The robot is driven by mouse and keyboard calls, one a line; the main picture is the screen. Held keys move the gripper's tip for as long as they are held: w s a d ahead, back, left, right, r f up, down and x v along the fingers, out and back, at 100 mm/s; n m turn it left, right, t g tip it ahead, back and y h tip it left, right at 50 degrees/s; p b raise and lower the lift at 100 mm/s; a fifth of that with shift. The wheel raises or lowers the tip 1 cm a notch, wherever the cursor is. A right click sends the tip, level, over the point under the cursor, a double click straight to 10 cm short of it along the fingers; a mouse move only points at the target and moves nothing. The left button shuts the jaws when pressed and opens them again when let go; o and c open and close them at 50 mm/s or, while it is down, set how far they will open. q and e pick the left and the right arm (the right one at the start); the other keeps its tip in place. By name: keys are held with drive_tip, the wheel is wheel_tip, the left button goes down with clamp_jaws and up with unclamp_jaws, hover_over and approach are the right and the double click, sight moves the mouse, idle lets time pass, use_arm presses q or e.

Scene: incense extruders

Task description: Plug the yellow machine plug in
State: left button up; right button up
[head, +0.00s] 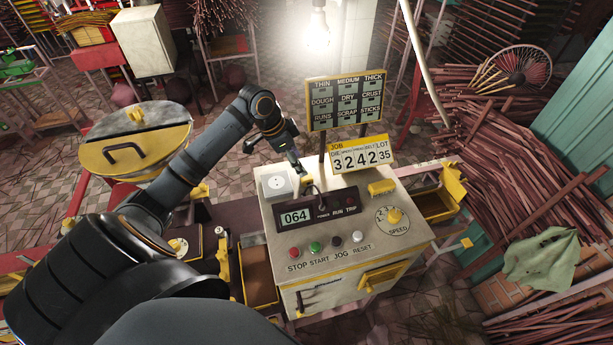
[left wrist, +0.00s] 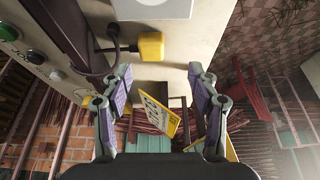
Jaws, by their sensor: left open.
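The yellow plug (left wrist: 150,46) lies on the pale machine top with a dark cable running from its side. In the head view the plug (head: 307,180) shows as a small yellow patch beside my left gripper. The white socket (head: 277,186) is on the machine top, left of the plug; its edge also shows at the top of the left wrist view (left wrist: 155,8). My left gripper (head: 299,172) is over the machine top. In the wrist view its fingers are spread and empty, with the plug ahead of them. My right gripper is not in view.
The machine's control panel (head: 345,245) has several buttons and a speed dial (head: 396,218). A number board (head: 362,156) and a label board (head: 345,100) rise behind the plug. A yellow block (head: 382,187) sits on the machine's right side. A round yellow-rimmed lid (head: 135,137) is left.

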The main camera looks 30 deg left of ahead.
sight(305, 177)
use_arm(q)
drive_tip(key=shift+d+f, duration=0.15)
drive_tip(key=shift+d, duration=0.05)
drive_tip(key=shift+s+d, duration=0.15)
drive_tip(key=shift+d+f+p, duration=0.2)
drive_tip(key=shift+f+p, duration=0.4)
drive_tip(key=shift+p, duration=0.2)
drive_tip(key=p+x, duration=0.1)
drive_tip(key=x, duration=0.2)
drive_tip(key=shift+d+f, duration=0.2)
drive_tip(key=shift+f, duration=0.3)
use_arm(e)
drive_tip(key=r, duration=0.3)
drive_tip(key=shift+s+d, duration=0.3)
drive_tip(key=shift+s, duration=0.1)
use_arm(q)
drive_tip(key=shift+a, duration=0.1)
drive_tip(key=shift+c, duration=0.5)
drive_tip(key=c, duration=1.1)
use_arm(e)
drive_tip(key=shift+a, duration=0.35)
